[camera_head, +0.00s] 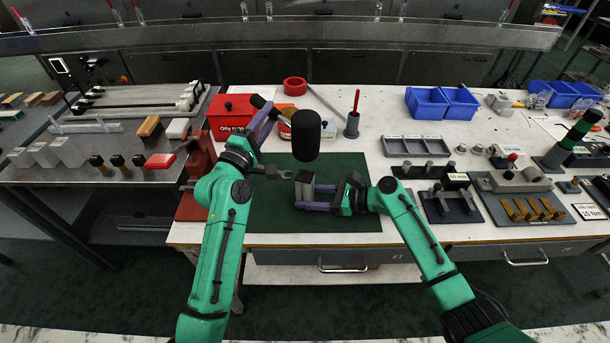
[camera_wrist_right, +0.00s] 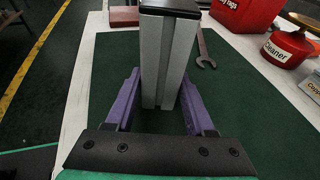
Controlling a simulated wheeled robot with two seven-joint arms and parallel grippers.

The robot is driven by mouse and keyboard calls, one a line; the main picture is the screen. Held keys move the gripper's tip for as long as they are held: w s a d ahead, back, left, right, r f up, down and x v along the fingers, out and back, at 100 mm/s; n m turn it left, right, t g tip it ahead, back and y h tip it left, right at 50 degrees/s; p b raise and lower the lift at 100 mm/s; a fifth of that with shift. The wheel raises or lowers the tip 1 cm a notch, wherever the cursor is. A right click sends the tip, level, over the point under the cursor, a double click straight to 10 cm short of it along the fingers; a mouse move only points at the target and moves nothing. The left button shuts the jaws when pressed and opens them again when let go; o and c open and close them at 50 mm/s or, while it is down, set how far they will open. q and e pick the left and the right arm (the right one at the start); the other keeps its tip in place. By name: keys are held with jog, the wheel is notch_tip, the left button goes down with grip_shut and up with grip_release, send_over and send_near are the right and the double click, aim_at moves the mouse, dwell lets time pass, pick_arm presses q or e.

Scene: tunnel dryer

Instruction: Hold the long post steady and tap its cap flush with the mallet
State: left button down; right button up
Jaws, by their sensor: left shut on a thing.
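The grey post (camera_head: 305,190) stands upright on the green mat (camera_head: 345,215), with a dark cap (camera_wrist_right: 170,7) on top in the right wrist view. My right gripper (camera_head: 318,199) has its purple fingers on both sides of the post, low down; whether they press on it is unclear. They also show in the right wrist view (camera_wrist_right: 160,85). My left gripper (camera_head: 268,112) is shut on the mallet's handle. The mallet's black head (camera_head: 306,135) appears above the post in the head view, with a visible gap between them.
A wrench (camera_wrist_right: 205,50) lies on the mat beside the post. Behind are a red box (camera_head: 230,112), a red cleaner can (camera_wrist_right: 288,48), a tape roll (camera_head: 295,86) and a cup with a red-handled tool (camera_head: 352,125). Trays and fixtures fill the right side.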

jog(key=o, duration=0.3)
jog(key=v, duration=1.2)
